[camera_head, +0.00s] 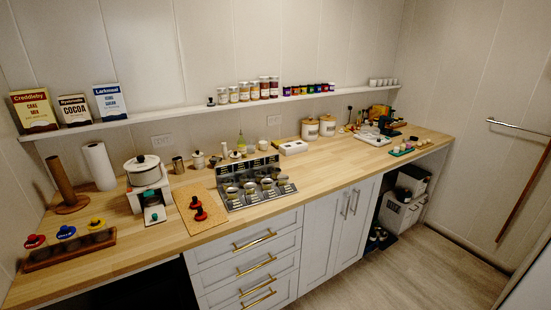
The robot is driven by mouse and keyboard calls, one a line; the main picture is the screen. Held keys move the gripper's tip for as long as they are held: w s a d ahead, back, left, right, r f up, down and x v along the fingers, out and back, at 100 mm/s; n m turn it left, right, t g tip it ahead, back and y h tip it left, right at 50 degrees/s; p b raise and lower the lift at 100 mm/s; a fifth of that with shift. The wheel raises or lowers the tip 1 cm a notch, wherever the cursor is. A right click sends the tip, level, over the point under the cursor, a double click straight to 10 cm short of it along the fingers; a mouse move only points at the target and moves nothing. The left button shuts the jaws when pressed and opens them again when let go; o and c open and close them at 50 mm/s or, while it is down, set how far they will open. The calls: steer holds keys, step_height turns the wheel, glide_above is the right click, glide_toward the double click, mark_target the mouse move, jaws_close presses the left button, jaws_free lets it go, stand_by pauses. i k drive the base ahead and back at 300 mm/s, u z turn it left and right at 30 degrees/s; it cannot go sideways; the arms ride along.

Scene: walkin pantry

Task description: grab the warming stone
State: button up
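I cannot make out for certain which thing is the warming stone; the objects on the wooden counter (250,221) are small in this view. A flat pale block (293,147) lies against the wall near the counter's middle. A white lidded pot (142,168) stands on a white stand at the left. A tan board (185,222) holds two red-and-black pieces (197,209). My gripper is not in view.
A stepped rack with several metal cups (257,187) stands mid-counter. A shelf (165,116) with boxes and jars runs along the wall. Two canisters (318,128) stand further right. The floor (400,280) before the cabinets is clear.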

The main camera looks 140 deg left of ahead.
mark_target(201, 215)
steer(key=u, duration=4.3)
steer(key=i, duration=1.6)
steer(key=u, duration=0.35)
